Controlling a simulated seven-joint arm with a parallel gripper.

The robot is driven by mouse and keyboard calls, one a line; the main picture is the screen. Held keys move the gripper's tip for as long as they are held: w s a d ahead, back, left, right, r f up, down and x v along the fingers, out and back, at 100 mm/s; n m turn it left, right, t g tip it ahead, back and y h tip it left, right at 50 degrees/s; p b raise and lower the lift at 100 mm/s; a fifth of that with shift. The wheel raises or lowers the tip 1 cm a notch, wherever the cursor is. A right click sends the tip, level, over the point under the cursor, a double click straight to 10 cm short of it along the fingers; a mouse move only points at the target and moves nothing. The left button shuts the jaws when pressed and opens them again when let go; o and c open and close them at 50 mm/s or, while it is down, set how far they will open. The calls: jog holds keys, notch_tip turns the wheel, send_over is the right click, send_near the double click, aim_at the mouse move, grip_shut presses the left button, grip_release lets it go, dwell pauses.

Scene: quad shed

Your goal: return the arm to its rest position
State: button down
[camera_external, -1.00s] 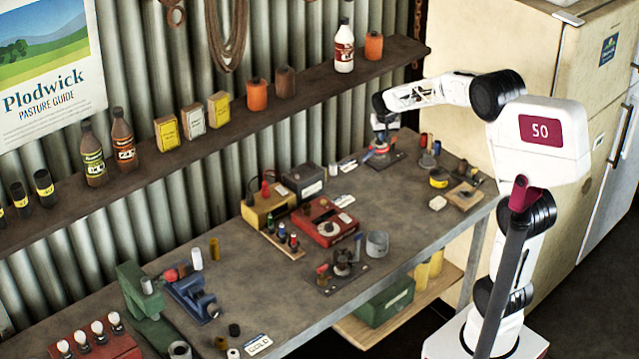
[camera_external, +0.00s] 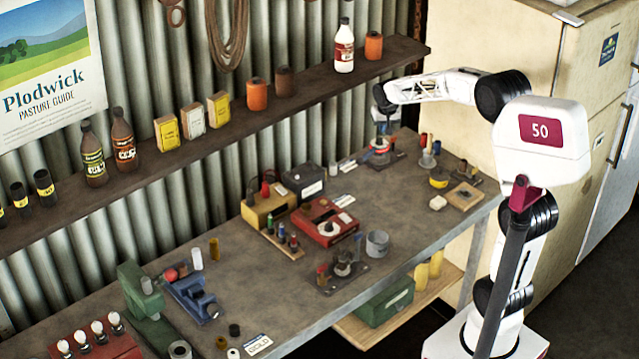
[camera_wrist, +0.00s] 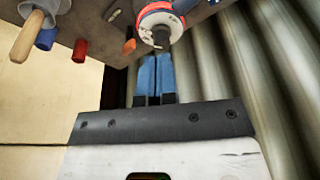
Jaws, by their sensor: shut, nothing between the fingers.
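My arm stands at the right of the external view and reaches left over the far end of the workbench (camera_external: 330,270). My gripper (camera_external: 383,138) points down there, just above a small fixture with a red ring (camera_external: 380,152). In the wrist view my gripper (camera_wrist: 154,78) shows two blue fingers close together with nothing between them. The red and white ring (camera_wrist: 158,20) with a dark centre post is just beyond the fingertips. Whether the fingertips touch the post cannot be told.
A red device (camera_external: 325,222) and a grey cup (camera_external: 377,243) stand mid-bench. A shelf (camera_external: 300,95) with bottles and tins runs along the corrugated wall.

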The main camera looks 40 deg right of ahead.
jog(key=s+a+r+n, duration=0.1)
jog(key=s+a+r, duration=0.25)
jog(key=s, duration=0.35)
jog(key=s+a+r+n, duration=0.1)
jog(key=s+a+r, duration=0.1)
jog(key=s+a, duration=0.35)
jog(key=s+a+r+n, duration=0.1)
jog(key=s+a+r, duration=0.15)
jog(key=s, duration=0.55)
jog(key=s+a+f+n, duration=0.1)
jog(key=s+a, duration=0.1)
jog(key=s, duration=0.6)
jog(key=s+a+f+n, duration=0.1)
jog(key=s+a, duration=0.2)
jog(key=s, duration=0.5)
jog(key=s+a+f+y, duration=0.1)
jog(key=s+a, duration=0.1)
jog(key=s, duration=0.6)
jog(key=shift+a+n, duration=0.35)
jog(key=shift+n, duration=0.05)
dwell(1.1)
